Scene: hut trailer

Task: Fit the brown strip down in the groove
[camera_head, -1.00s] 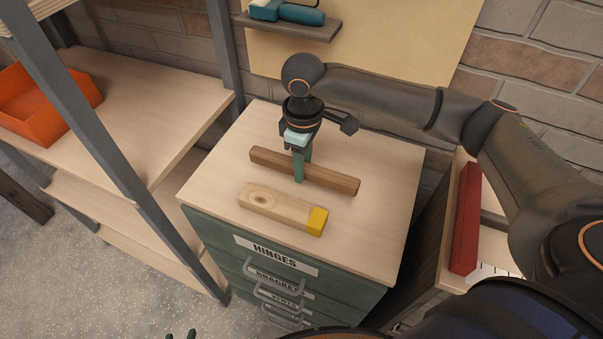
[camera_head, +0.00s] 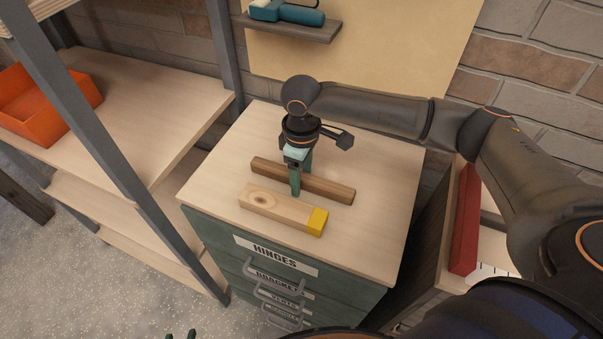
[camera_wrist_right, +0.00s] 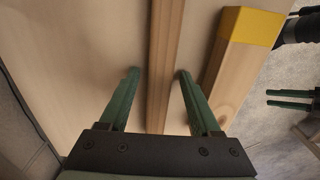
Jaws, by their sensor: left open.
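The brown strip (camera_head: 325,187) lies on the cabinet top, behind and roughly parallel to a pale wood block (camera_head: 275,208) with a yellow end. My right gripper (camera_head: 295,189) points down over the strip's middle. In the right wrist view, its two green fingers (camera_wrist_right: 157,78) stand apart on either side of the strip (camera_wrist_right: 163,60), with small gaps, so it is open around it. The pale block (camera_wrist_right: 232,75) is beside the right finger there. No groove can be made out in either view. My left gripper (camera_head: 181,335) shows only green fingertips at the bottom edge, apart and empty.
The green drawer cabinet's pale top (camera_head: 375,165) has free room right and behind. A shelf unit (camera_head: 150,110) with an orange bin (camera_head: 40,105) stands left. A wall shelf (camera_head: 290,28) holds teal tools. A red object (camera_head: 465,220) stands right of the cabinet.

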